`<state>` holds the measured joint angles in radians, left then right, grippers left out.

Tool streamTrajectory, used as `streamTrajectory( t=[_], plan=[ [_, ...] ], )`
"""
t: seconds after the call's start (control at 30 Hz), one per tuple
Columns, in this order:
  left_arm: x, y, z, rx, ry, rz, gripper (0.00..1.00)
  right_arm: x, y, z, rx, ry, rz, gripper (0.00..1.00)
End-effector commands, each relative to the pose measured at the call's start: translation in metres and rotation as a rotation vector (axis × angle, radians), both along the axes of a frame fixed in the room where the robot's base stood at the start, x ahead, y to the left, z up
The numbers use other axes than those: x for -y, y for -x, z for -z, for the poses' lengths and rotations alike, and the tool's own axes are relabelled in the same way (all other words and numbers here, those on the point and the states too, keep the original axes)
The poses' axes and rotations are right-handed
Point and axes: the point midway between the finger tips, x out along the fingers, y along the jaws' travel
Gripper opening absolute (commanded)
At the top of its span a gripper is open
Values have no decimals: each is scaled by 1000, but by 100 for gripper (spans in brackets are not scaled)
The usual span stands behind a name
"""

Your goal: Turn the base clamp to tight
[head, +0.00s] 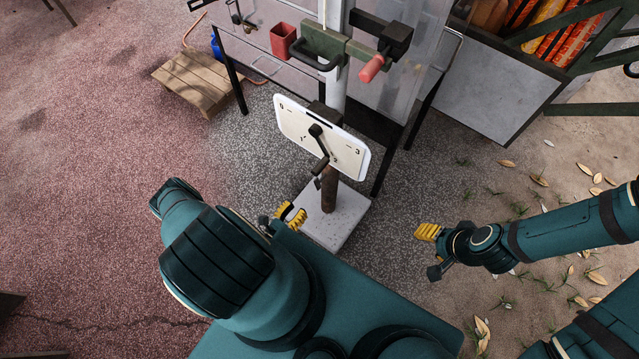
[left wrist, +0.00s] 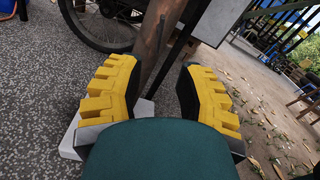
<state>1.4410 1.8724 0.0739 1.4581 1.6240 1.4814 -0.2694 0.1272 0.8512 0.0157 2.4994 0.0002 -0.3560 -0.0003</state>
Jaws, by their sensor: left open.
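A white plate (head: 322,137) with number marks stands on a post over a pale base block (head: 345,216). A black lever (head: 319,142) sits on the plate's face, its lower end hanging near the rusty brown post (head: 329,190). I cannot tell which part is the base clamp or its setting. My left gripper (head: 290,215) is low, left of the brown post, partly hidden by my arm. In the left wrist view its yellow fingers are apart and empty, with the brown post (left wrist: 155,45) beyond the gap. My right gripper (head: 430,240) is apart from the base, to its right.
Above the plate is a green clamp unit with a red-handled lever (head: 372,68). A table with a red cup (head: 283,39) stands behind, and a wooden crate (head: 196,81) lies left. A grey cabinet (head: 500,95) is back right. A wheel (left wrist: 110,25) shows in the left wrist view.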

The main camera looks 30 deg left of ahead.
Motion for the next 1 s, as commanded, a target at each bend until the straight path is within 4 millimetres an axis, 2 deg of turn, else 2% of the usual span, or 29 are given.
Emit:
streamTrajectory(
  t=[0.5,0.7,1.0],
  plan=[
    [9,-97,0,4,-4,3,36,0,-3,12,6,1,2,52],
    [10,-118,0,2,-3,2,36,1,-3,15,7,2,3,52],
    [10,-124,-1,2,-3,2,36,1,-3,15,8,2,2,52]
  ],
)
